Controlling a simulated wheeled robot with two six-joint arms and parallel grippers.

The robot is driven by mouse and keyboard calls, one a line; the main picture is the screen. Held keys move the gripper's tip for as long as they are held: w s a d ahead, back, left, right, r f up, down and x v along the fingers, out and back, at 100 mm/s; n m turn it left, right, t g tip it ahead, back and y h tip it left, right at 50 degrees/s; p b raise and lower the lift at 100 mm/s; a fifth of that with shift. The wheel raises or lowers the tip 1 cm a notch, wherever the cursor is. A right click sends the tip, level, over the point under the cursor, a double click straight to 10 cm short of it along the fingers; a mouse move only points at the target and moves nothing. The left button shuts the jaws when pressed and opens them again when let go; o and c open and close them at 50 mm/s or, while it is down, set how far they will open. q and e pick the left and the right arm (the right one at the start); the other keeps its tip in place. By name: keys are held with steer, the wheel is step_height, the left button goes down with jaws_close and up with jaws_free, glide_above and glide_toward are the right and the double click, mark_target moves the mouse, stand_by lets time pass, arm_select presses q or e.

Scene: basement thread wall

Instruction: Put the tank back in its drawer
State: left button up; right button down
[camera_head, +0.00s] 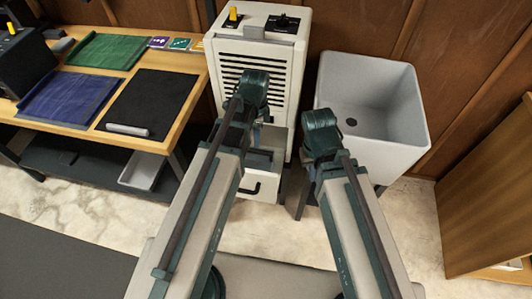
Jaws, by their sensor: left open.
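A white dehumidifier-like cabinet (292,80) with a dark slatted front stands upright against the wall. Low at its front, a pale box with a dark handle (266,187) juts forward, partly behind my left arm. I cannot tell whether this box is the tank, its drawer, or both. My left gripper (264,121) is at the cabinet's front, above the box; its fingers are mostly hidden by my wrist, and it is open. My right gripper (306,172) points down to the right of the box, in front of the sink, its fingers too hidden to judge.
A grey sink (402,128) stands right of the cabinet. A wooden workbench (172,62) with green, blue and black mats is at left, with a grey bin (141,172) under it. A wooden cabinet (490,190) is at far right. Bare floor shows between.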

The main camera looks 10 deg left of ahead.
arm_select(q)
steer(key=s+d+n+y, duration=0.1)
steer(key=s+d+n, duration=0.6)
steer(key=s+n, duration=0.4)
steer(key=shift+s+d, duration=0.2)
steer(key=shift+d, duration=0.05)
